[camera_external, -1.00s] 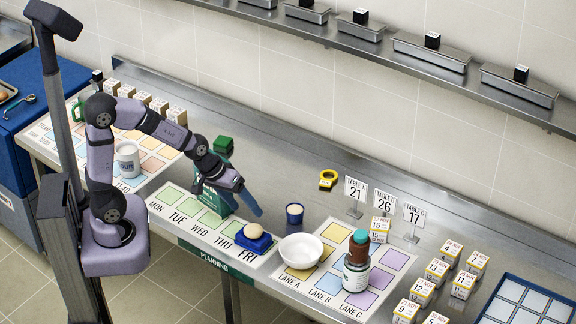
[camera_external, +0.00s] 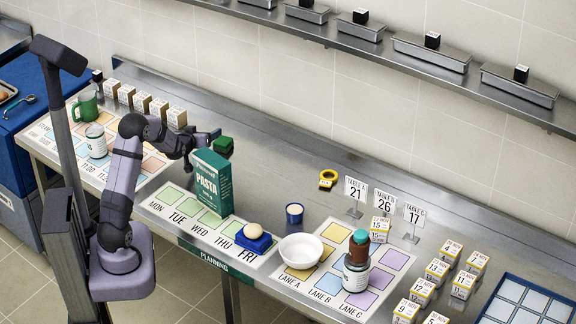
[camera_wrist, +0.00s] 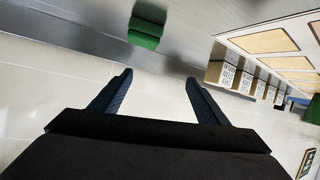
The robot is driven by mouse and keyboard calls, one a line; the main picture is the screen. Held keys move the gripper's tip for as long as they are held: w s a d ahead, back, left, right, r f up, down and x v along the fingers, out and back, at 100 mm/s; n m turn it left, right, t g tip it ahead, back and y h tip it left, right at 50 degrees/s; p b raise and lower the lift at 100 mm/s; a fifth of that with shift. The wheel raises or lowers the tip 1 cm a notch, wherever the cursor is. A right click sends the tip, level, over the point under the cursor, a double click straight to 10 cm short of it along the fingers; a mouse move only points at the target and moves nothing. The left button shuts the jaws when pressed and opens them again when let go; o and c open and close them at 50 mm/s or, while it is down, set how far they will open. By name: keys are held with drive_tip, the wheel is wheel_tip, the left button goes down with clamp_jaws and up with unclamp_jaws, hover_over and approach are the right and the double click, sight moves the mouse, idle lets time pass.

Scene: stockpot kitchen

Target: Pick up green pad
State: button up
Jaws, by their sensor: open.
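The green pad (camera_external: 223,145), a small dark-green block, sits on the steel counter behind the pasta box. It also shows in the wrist view (camera_wrist: 147,30), top centre, beyond my fingertips and apart from them. My gripper (camera_wrist: 158,80) is open and empty, its two dark-blue fingers spread. In the external view my gripper (camera_external: 208,137) is just left of the pad, above the counter behind the pasta box, and its fingers are partly hard to make out.
The tall green pasta box (camera_external: 211,184) stands just in front of the pad. A row of small cartons (camera_external: 143,103) stands to the left along the back, near a green mug (camera_external: 87,106) and a can (camera_external: 96,141). The counter right of the pad is clear.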

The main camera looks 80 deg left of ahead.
sight(221, 142)
drive_tip(key=w+d+f+m, duration=0.1)
drive_tip(key=w+f+t+b, duration=0.1)
drive_tip(key=f, duration=0.1)
drive_tip(key=w+d+f+m, duration=0.1)
drive_tip(key=shift+d+f+m, duration=0.15)
drive_tip(key=shift+d+m, duration=0.15)
drive_tip(key=shift+h, duration=0.3)
drive_tip(key=shift+p+x, duration=1.15)
drive_tip(key=shift+x, duration=2.5)
drive_tip(key=c, duration=1.1)
